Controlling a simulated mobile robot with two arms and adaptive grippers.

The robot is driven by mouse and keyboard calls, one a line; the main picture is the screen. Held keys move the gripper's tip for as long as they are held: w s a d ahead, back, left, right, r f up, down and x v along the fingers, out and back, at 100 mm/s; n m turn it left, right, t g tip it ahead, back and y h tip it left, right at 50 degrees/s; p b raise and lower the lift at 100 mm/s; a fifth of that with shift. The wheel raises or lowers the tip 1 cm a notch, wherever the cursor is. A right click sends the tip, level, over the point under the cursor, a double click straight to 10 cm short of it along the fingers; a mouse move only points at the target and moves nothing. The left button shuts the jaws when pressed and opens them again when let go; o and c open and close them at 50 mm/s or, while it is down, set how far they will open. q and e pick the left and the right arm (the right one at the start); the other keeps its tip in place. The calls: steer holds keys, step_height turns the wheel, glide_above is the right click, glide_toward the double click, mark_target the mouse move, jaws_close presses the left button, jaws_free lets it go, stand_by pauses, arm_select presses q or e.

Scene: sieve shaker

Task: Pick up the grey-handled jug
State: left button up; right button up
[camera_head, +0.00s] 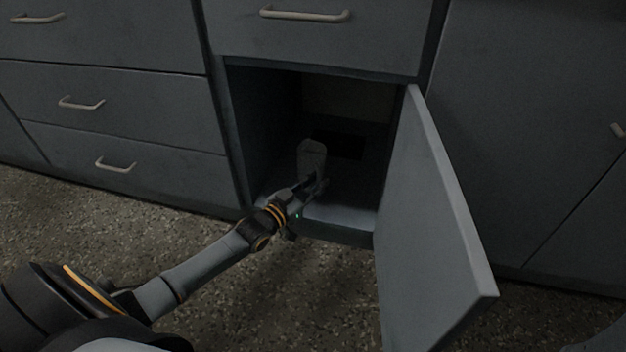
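A pale grey jug (312,155) stands inside the dark open cupboard, near the front of its floor. Its lower part is hidden behind my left gripper, and I cannot make out its handle clearly. My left gripper (315,184) reaches into the cupboard opening from the lower left, with its fingers right at the jug in the picture. The view is too dark and small to tell whether the fingers touch the jug or are closed. My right gripper is not in view.
The cupboard door (431,225) stands open to the right and juts toward me. The cupboard's side walls and front sill (345,216) bound the opening. Closed drawers (120,105) are at left, and speckled floor (110,225) lies in front.

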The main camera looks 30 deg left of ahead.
arm_select(q)
steer(key=shift+x, duration=0.9)
steer(key=shift+c, duration=0.2)
jaws_close()
steer(key=shift+r, duration=0.3)
